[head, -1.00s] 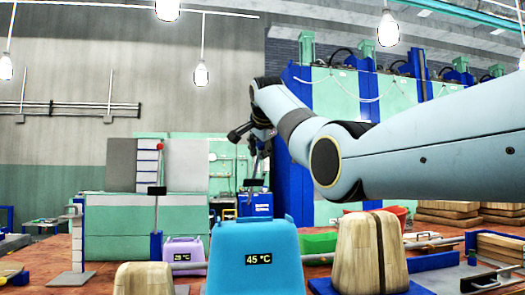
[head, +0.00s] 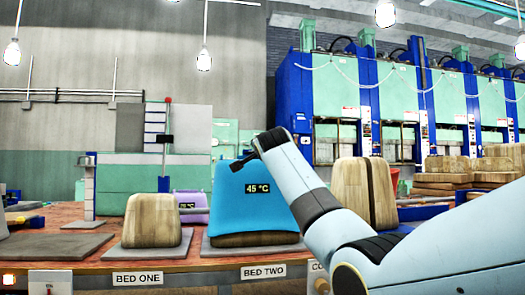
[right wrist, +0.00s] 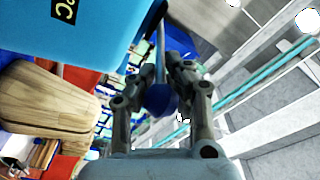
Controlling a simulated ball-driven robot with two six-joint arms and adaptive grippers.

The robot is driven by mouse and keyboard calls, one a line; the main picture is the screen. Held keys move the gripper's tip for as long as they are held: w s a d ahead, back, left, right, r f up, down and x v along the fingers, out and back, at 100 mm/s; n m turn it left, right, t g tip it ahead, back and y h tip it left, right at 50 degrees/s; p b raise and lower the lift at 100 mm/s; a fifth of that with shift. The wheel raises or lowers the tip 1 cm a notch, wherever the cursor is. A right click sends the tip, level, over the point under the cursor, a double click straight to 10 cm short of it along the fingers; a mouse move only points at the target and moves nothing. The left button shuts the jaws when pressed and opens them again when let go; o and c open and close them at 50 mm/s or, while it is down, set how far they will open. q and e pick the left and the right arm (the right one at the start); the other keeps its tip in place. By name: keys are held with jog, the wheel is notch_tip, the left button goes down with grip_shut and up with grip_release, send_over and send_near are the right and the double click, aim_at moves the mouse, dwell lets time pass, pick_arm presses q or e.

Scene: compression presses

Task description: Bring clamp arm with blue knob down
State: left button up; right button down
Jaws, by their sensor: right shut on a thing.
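The blue knob (right wrist: 160,98) sits between the dark fingers of my right gripper (right wrist: 162,88) in the right wrist view. The gripper is shut on it. A thin grey rod, the clamp arm (right wrist: 160,45), runs up from the knob beside a large blue block. In the head view my right gripper (head: 250,152) is small and dark, in front of the upper part of the blue block marked 45 °C (head: 235,205). The knob and clamp arm cannot be made out there. My left gripper is in neither view.
The blue block stands over a wooden form on a grey plate behind the BED TWO label (head: 263,271). A wooden form (head: 152,220) stands at BED ONE (head: 137,279). A split wooden form (head: 364,195) stands to the right. A post with a red top (head: 167,110) stands behind.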

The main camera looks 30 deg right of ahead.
jog(key=shift+f, duration=0.3)
jog(key=c, duration=1.4)
grip_release()
jog(key=v, duration=1.2)
jog(key=shift+f, duration=0.15)
